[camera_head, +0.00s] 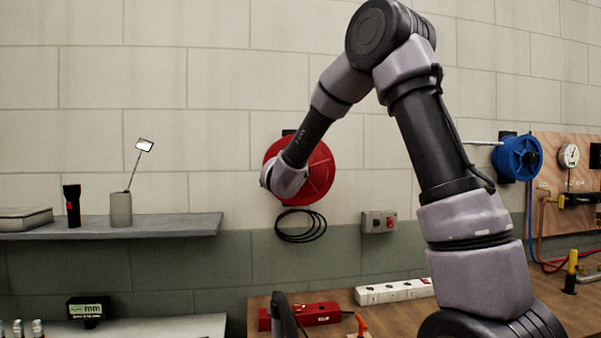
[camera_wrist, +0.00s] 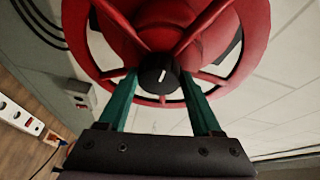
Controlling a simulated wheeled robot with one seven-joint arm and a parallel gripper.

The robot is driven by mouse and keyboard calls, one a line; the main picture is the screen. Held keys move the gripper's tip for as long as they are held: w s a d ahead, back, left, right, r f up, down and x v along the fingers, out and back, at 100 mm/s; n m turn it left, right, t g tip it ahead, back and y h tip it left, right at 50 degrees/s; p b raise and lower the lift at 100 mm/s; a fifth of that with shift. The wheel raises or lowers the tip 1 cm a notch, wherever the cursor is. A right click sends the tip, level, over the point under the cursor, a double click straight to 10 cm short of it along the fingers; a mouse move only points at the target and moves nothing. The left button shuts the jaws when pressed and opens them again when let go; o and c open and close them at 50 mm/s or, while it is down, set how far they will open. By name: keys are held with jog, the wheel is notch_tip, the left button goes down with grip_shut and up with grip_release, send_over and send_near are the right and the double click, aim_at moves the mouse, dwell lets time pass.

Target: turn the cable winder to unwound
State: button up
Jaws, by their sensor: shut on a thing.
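The cable winder (camera_head: 318,172) is a red reel on the wall in the head view, partly covered by my arm's end. A black cable coil (camera_head: 300,226) hangs below it. In the wrist view the red reel (camera_wrist: 205,48) fills the upper middle, with spokes and an open rim. A round black knob (camera_wrist: 157,76) with a white mark sits at its hub. My gripper (camera_wrist: 159,82) has its two green fingers on either side of this knob and is shut on it. The fingers are hidden in the head view. No label for the winder's position is readable.
A grey switch box (camera_head: 378,221) is on the wall right of the coil. A blue reel (camera_head: 517,157) hangs further right. A shelf (camera_head: 170,228) with a flashlight (camera_head: 73,205) and cup is left. A workbench (camera_head: 400,318) below holds a white power strip (camera_head: 394,291) and red tool.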

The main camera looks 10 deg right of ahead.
jog(key=o, duration=1.4)
jog(key=v, duration=1)
jog(key=shift+s+a, duration=0.1)
jog(key=shift+s, duration=0.2)
